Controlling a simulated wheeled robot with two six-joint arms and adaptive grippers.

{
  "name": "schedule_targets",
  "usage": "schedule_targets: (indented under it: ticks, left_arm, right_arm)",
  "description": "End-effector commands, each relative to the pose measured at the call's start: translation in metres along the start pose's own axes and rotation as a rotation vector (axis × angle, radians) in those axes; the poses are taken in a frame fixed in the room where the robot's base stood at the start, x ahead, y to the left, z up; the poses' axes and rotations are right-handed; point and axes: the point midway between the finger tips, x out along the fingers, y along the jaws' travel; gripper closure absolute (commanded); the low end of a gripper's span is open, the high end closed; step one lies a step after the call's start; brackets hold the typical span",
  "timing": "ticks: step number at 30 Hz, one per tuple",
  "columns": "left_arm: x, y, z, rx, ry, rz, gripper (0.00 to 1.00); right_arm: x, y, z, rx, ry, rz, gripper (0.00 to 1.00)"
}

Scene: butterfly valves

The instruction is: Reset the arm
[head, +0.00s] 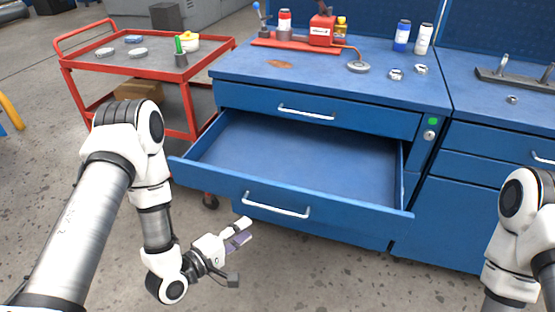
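My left arm comes in from the left and bends down at its elbow. My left gripper (247,229) is low in front of the open drawer (300,165), just below its silver handle (276,206) in the picture. Its two fingers point right and stand apart with nothing between them, so it is open. It looks apart from the handle. The drawer is pulled out of the blue workbench (340,85) and its inside is empty. Part of my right arm shows at the right edge; its gripper is outside the picture.
The bench top carries a red tray (300,42), a red can (321,30), bottles and metal parts. A second blue cabinet (490,135) stands at right. Grey floor is free in front.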

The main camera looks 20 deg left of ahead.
Motion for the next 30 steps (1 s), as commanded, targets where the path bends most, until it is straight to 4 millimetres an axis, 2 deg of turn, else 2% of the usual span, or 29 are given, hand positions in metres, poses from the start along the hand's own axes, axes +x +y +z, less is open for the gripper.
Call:
schedule_targets:
  ticks: [2,5,8,10,11,12,14,15,18,21,24,30]
  left_arm:
    - [0.000,0.001,0.000,0.000,0.000,0.000,0.63]
    - [-0.002,0.011,0.004,0.002,-0.007,-0.004,0.63]
    - [-0.005,0.034,0.023,0.012,-0.046,-0.027,0.63]
    - [-0.012,0.037,0.038,0.048,-0.050,-0.135,0.63]
    - [-0.018,0.031,0.044,0.107,-0.052,-0.229,0.63]
    - [-0.032,0.013,0.050,0.222,-0.062,-0.380,0.63]
    - [-0.059,-0.017,0.053,0.399,-0.104,-0.600,0.63]
    - [-0.081,-0.035,0.054,0.512,-0.153,-0.745,0.63]
    - [-0.140,-0.073,0.054,0.739,-0.336,-1.057,0.63]
    - [-0.186,-0.092,0.055,0.859,-0.541,-1.243,0.63]
    - [-0.203,-0.097,0.059,0.933,-0.686,-1.282,0.63]
    - [-0.203,-0.097,0.060,0.968,-0.721,-1.270,0.63]
  right_arm:
    - [-0.001,0.000,0.000,0.000,0.000,0.000,0.60]
    - [-0.013,0.000,0.000,0.000,-0.001,0.000,0.60]
    - [-0.042,0.000,0.000,0.000,0.000,0.000,0.60]
    - [-0.068,-0.001,0.000,0.000,0.000,0.000,0.60]
    - [-0.080,-0.001,0.000,0.000,0.000,0.000,0.60]
    - [-0.092,-0.001,0.000,0.000,0.001,0.000,0.60]
    - [-0.102,-0.001,-0.001,0.000,0.001,0.000,0.60]
    - [-0.106,-0.001,0.000,0.000,0.001,0.000,0.60]
    - [-0.105,-0.001,0.000,0.000,0.000,0.000,0.60]
    - [-0.101,-0.001,0.000,0.000,-0.001,0.000,0.60]
    - [-0.101,-0.001,0.000,0.000,-0.001,0.000,0.60]
    - [-0.101,-0.001,0.000,0.000,0.000,0.000,0.60]
